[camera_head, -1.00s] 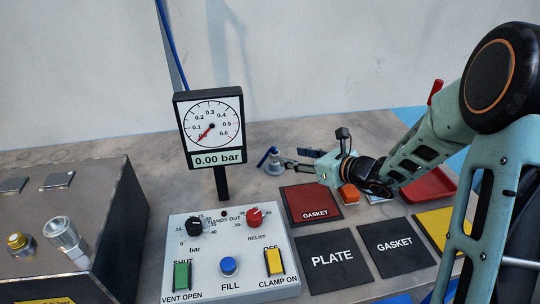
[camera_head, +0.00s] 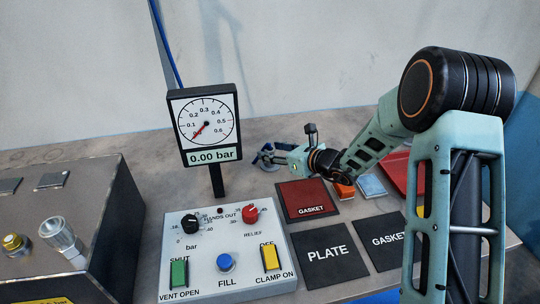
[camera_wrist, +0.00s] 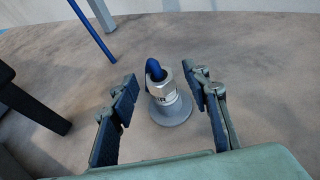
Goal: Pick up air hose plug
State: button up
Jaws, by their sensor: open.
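The air hose plug (camera_wrist: 161,88) stands upright on a round grey base on the table, a metal hex fitting with a blue hose curving out of its top. In the wrist view it sits between the two open fingers of my gripper (camera_wrist: 164,102), with a gap on each side. In the head view my gripper (camera_head: 270,157) is low at the back of the table, right of the gauge, and largely hides the plug.
A pressure gauge (camera_head: 212,157) reading 0.00 bar stands left of my gripper. In front are a control box (camera_head: 190,255), a red gasket mat (camera_head: 305,190) and a black plate mat (camera_head: 325,240).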

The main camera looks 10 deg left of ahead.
grip_shut()
jog(key=shift+r, duration=0.15)
